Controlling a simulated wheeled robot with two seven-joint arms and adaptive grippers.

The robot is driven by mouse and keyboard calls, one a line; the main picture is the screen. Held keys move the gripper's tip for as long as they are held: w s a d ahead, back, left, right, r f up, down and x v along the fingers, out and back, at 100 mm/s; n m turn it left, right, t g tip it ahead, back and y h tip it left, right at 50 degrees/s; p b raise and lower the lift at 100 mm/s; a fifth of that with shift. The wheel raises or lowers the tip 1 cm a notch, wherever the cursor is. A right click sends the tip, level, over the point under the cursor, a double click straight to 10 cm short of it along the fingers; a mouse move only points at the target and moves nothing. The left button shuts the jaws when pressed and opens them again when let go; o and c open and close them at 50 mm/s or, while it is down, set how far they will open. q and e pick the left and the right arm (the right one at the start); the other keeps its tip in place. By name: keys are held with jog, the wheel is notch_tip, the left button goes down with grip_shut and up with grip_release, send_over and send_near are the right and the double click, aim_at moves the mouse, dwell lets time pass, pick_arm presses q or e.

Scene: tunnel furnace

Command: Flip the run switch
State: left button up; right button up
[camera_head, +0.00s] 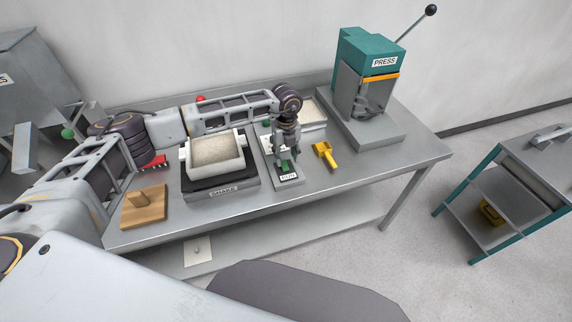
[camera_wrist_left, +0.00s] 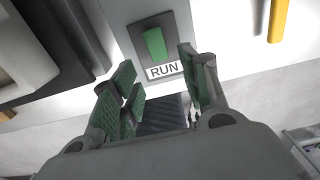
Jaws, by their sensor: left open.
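The run switch (camera_head: 285,166) is a green rocker on a dark plate with a RUN label, on a light panel on the bench. In the left wrist view the green rocker (camera_wrist_left: 155,42) stands just beyond my fingertips, with the RUN label below it. My left gripper (camera_head: 286,160) points down over the switch, and partly covers it in the head view. In the left wrist view my left gripper (camera_wrist_left: 158,75) is open and empty, with green-padded fingers on either side of the label. I cannot tell whether the fingertips touch the switch. My right gripper is not in view.
A shaker (camera_head: 222,191) holding a white-framed tray (camera_head: 185,158) is left of the switch. A yellow tool (camera_head: 326,155) lies just right. A teal press (camera_head: 360,60) stands at the back right. A wooden block with a peg (camera_head: 143,207) is at the front left. The bench's right front is clear.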

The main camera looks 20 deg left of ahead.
aim_at(286, 169)
pick_arm(q)
jog(key=shift+f+p, duration=0.4)
jog(key=shift+f, duration=2.6)
jog(key=shift+c, duration=0.2)
